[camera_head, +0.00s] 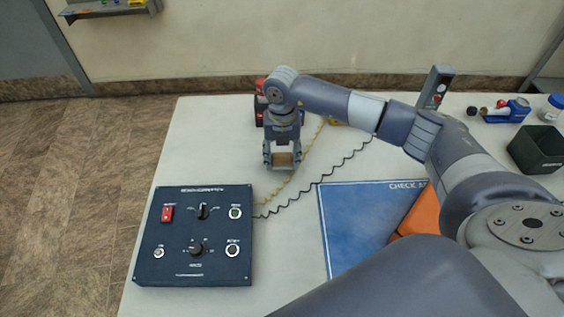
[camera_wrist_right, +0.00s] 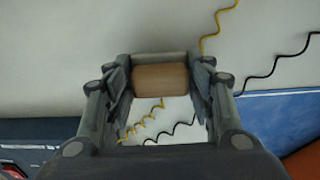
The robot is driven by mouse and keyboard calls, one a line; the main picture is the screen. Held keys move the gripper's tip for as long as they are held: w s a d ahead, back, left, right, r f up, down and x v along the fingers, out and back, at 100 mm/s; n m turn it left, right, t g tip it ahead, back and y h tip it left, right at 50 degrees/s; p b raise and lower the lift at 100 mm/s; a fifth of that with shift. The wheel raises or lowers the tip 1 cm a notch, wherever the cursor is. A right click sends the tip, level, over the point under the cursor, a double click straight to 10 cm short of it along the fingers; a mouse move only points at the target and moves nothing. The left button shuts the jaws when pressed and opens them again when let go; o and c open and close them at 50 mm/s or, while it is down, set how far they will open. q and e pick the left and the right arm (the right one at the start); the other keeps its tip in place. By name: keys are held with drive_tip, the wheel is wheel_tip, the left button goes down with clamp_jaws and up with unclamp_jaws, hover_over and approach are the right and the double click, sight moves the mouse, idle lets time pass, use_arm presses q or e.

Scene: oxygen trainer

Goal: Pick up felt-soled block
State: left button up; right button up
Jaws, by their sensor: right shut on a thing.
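The felt-soled block (camera_head: 284,158) is a small wooden-brown block with a paler grey layer along one side. My right gripper (camera_head: 283,160) is shut on it, with one finger on each side, above the white table behind the dark blue control panel. In the right wrist view the block (camera_wrist_right: 161,80) sits between the two fingertips of my right gripper (camera_wrist_right: 160,82), its brown face towards the camera. I cannot tell from the head view how high it is above the table. My left gripper is not in view.
The dark control panel (camera_head: 196,236) with knobs stands at the front left. Yellow and black coiled cords run behind it. A blue mat (camera_head: 352,225) and an orange item (camera_head: 418,218) lie to the right. A dark bin (camera_head: 537,149) stands far right. White table (camera_head: 190,140) is bare left of the gripper.

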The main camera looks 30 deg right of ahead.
drive_tip(key=s+d+r+b, duration=0.1)
drive_tip(key=s, duration=0.4)
drive_tip(key=s+d+b, duration=0.1)
drive_tip(key=s+d, duration=0.1)
drive_tip(key=s, duration=0.3)
drive_tip(key=s+d+r+b, duration=0.1)
drive_tip(key=s+d, duration=0.1)
drive_tip(key=s, duration=0.3)
drive_tip(key=shift+s+d+r+b, duration=0.1)
drive_tip(key=shift+r+b, duration=0.25)
